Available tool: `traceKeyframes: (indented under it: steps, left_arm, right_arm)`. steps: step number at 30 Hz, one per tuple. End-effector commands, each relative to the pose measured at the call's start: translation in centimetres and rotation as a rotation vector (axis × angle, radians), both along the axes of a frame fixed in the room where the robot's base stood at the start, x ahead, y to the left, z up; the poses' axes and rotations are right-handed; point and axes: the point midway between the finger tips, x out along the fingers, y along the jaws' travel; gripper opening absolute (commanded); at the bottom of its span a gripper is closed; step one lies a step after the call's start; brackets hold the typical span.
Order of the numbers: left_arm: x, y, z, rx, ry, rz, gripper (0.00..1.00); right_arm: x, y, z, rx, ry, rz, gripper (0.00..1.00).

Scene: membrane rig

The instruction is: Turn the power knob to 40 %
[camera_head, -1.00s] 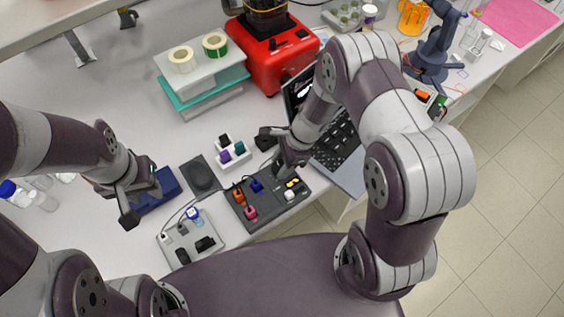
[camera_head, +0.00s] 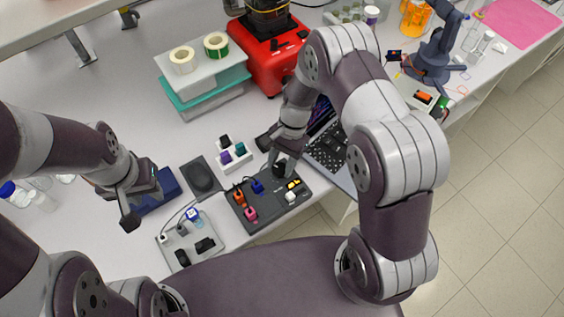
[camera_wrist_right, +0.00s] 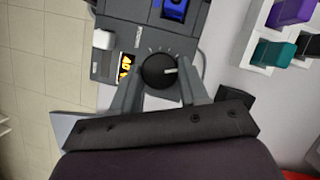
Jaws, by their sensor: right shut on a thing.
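The power knob (camera_wrist_right: 160,71) is a round black dial with a white pointer line on the grey control box (camera_head: 262,209). In the right wrist view its pointer is toward the picture's right. The lit display (camera_wrist_right: 125,66) beside it shows amber digits that look like 40. My right gripper (camera_wrist_right: 161,85) has one finger on each side of the knob and is shut on it. In the head view my right gripper (camera_head: 281,169) is at the box's back edge. My left gripper (camera_head: 143,200) is open and empty beside a dark blue block (camera_head: 160,194).
The box carries orange, pink and blue plugs with cables. A light plate (camera_head: 187,247) with connectors lies in front. A white holder (camera_head: 233,153) with coloured caps stands behind. A laptop (camera_head: 328,145) is at the right, partly behind my arm. A red appliance (camera_head: 272,62) stands further back.

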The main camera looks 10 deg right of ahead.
Motion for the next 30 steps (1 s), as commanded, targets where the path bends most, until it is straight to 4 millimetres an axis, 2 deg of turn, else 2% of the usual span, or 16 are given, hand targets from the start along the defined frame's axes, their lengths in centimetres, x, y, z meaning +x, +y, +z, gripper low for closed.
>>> traceKeyframes:
  steps: [20, 21, 22, 23, 30]
  left_arm:
    - [0.0, 0.0, -0.09, 0.0, 0.0, 0.0, 0.36]
    - [0.0, 0.0, -0.09, 0.0, 0.0, 0.0, 0.36]
    - [0.0, 0.0, -0.09, 0.0, 0.0, 0.0, 0.36]
    - [0.0, 0.0, -0.09, 0.0, 0.0, 0.0, 0.36]
    - [0.0, 0.0, -0.12, 0.0, 0.0, 0.0, 0.36]
  right_arm:
    - [0.19, 0.05, 0.11, 0.0, -0.004, 0.055, 0.14]
    - [0.19, 0.05, 0.11, 0.0, -0.004, 0.055, 0.54]
    - [0.18, 0.05, 0.11, 0.0, -0.004, 0.055, 0.64]
    - [0.16, 0.05, 0.1, 0.0, -0.004, 0.055, 0.69]
    - [0.07, 0.04, 0.03, 0.0, -0.001, 0.055, 0.69]
